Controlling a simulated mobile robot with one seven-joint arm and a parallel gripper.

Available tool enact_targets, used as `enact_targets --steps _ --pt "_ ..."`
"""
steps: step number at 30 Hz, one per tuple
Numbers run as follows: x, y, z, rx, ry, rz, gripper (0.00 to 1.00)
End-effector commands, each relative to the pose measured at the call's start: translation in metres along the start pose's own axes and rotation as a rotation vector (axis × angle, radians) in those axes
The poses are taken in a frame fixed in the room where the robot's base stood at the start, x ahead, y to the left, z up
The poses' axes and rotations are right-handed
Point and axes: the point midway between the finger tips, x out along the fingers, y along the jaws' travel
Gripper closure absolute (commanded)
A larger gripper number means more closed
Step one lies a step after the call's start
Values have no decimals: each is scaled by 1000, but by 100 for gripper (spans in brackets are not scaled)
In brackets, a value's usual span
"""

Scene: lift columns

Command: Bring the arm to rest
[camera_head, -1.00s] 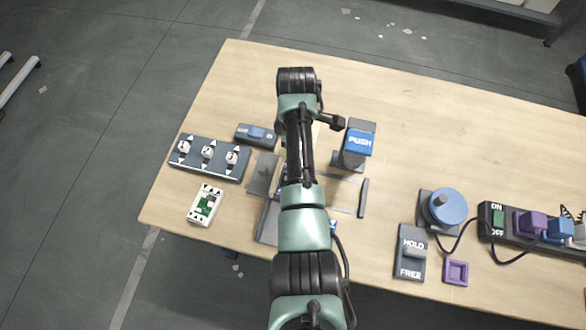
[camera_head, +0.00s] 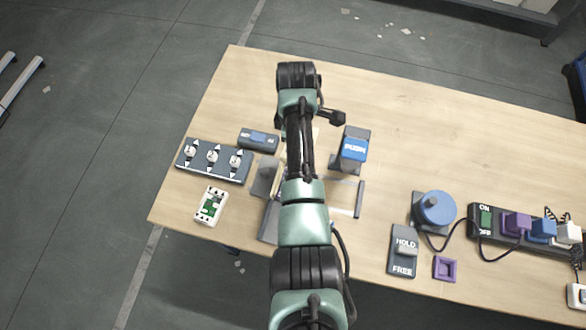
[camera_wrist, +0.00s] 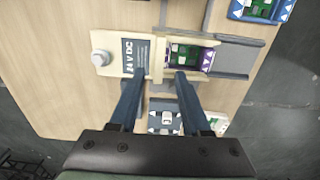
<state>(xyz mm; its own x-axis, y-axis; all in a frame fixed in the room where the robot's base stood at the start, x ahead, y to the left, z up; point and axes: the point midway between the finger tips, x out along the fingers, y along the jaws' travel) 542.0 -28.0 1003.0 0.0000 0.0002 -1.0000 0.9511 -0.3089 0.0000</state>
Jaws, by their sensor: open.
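My gripper (camera_wrist: 161,76) shows in the wrist view with its two dark fingers apart and nothing held between them. Past the fingertips is a tan unit (camera_wrist: 113,65) with a "24V DC" label and a pale round knob. A bay with a green circuit board (camera_wrist: 184,55) lies just right of the label. The fingertips overlap this unit in the picture; I cannot tell whether they touch it. In the head view my arm (camera_head: 303,225) reaches across the table and hides my gripper and most of that unit.
On the table (camera_head: 420,120) stand a blue PUSH device (camera_head: 355,149), a three-switch panel (camera_head: 214,161), a white board box (camera_head: 211,205), a blue crank (camera_head: 434,208), a HOLD/FREE switch (camera_head: 403,252) and a power strip (camera_head: 485,218).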

Motion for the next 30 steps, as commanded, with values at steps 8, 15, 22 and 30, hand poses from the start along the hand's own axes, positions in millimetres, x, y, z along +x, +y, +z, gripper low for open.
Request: enact_targets --steps 8,15,22,30 --pt "-11 0 0 0 0 0 53" --pt "-10 0 0 0 0 0 53" --pt "-10 0 0 0 0 0 53" --pt "-94 75 -35 193 169 389 53"
